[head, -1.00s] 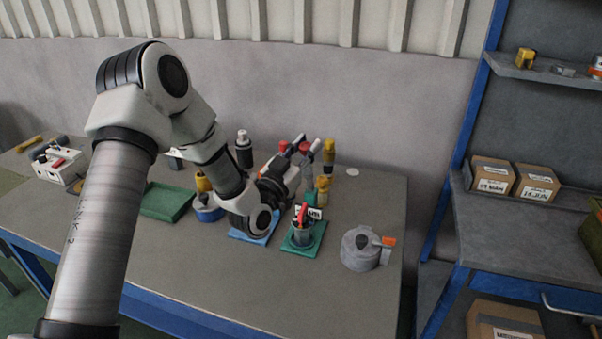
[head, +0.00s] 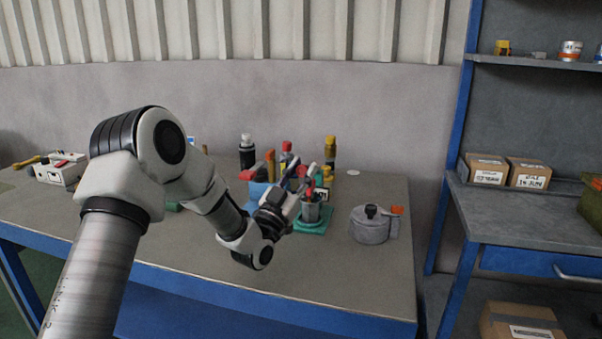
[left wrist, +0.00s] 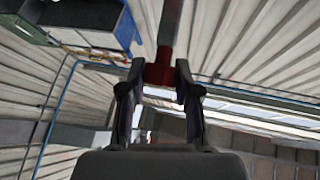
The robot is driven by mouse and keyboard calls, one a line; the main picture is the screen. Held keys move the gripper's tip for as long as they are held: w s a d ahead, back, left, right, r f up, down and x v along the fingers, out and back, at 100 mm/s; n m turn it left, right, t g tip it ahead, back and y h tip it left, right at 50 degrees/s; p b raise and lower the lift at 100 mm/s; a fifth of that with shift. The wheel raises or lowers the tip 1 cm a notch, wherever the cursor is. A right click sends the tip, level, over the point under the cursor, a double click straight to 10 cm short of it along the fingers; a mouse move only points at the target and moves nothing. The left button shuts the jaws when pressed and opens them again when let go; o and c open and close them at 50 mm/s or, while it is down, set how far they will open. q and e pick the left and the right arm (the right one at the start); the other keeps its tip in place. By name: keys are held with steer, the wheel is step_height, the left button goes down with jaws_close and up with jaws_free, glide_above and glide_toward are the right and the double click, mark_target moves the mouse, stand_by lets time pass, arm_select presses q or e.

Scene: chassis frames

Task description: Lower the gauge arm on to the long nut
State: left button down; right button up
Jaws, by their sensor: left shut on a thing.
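My left gripper (head: 307,180) reaches in from the left, beside and above a grey cup (head: 311,208) on a green mat (head: 312,224). In the left wrist view its two fingers (left wrist: 158,92) are closed on a red piece (left wrist: 158,68) joined to a dark grey bar (left wrist: 169,25), which runs up out of the picture. I take this to be the gauge arm. In the head view the held part is small and mostly hidden by the fingers. I cannot make out the long nut. My right gripper is not in view.
A grey lidded pot (head: 370,228) stands right of the green mat. A blue piece (head: 258,190) is partly behind my wrist. Bottles, one of them black and white (head: 247,152), stand at the back. The table's front right is clear. A shelf unit (head: 500,205) stands at the right.

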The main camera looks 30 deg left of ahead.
arm_select(q)
steer(key=shift+s+d+f+b, duration=0.15)
steer(key=shift+f+b, duration=0.35)
steer(key=shift+f, duration=0.35)
steer(key=shift+s+f+b, duration=0.15)
steer(key=shift+f+b, duration=0.35)
steer(key=shift+f, duration=0.35)
steer(key=c, duration=1.1)
jaws_free()
steer(key=shift+o, duration=1.2)
steer(key=shift+w, duration=0.2)
steer(key=shift+s, duration=0.1)
steer(key=s, duration=1.3)
steer(key=shift+a+f, duration=0.3)
steer(key=shift+a, duration=0.1)
